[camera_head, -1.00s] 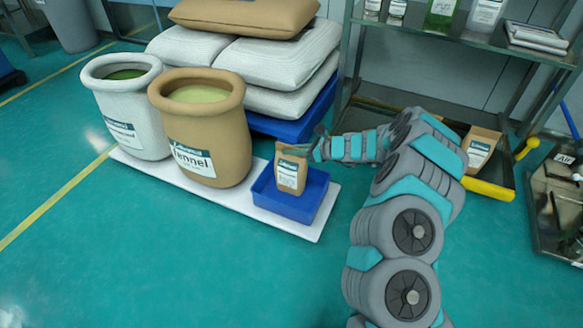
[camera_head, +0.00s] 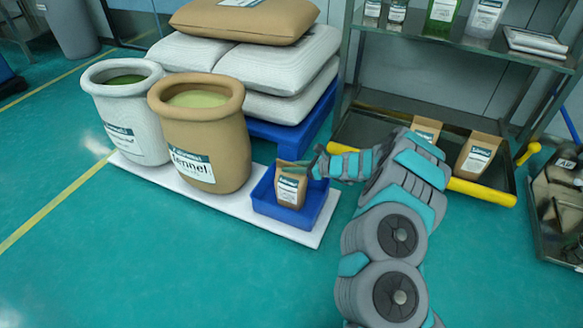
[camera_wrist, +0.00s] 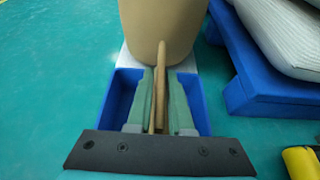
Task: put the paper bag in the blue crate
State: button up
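The paper bag (camera_head: 291,188) is brown with a white and teal label. It stands roughly upright, its lower part within the walls of the blue crate (camera_head: 314,208); whether its base touches the crate floor is hidden. My gripper (camera_head: 313,166) reaches in from the right at the bag's upper edge. In the wrist view, the green fingers of my gripper (camera_wrist: 160,80) are closed on the bag, which shows edge-on as a thin brown strip (camera_wrist: 161,62). The blue crate's walls (camera_wrist: 118,100) show on both sides of the fingers.
The crate sits on a white board (camera_head: 322,225) beside a tan sack (camera_head: 215,145) and a white sack (camera_head: 120,110). Stacked sacks on a blue pallet (camera_head: 305,130) stand behind. Two more paper bags (camera_head: 477,155) are on the rack's lower shelf. Floor in front is clear.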

jog(key=shift+o, duration=1.4)
jog(key=shift+r+p, duration=0.3)
jog(key=p+v, duration=0.1)
jog(key=v, duration=1.1)
jog(key=s+a+r+n+g+h, duration=0.1)
jog(key=s+a+r+n+g, duration=0.2)
jog(key=s+a+r+n, duration=0.55)
jog(key=s+a+r+n+g+h, duration=0.1)
jog(key=s+r+n+g, duration=0.4)
jog(key=s+r, duration=0.75)
jog(key=s+d+n+h, duration=0.4)
jog(key=s+d, duration=0.6)
jog(key=s, duration=0.3)
jog(key=s+d+n+t+h, duration=0.1)
jog(key=s+d+n+h, duration=0.3)
jog(key=s+d, duration=0.6)
jog(key=s+f+h, duration=0.1)
jog(key=s+h, duration=0.1)
jog(key=s, duration=0.2)
jog(key=shift+s+t+h, duration=0.25)
jog(key=shift+t+h, duration=0.05)
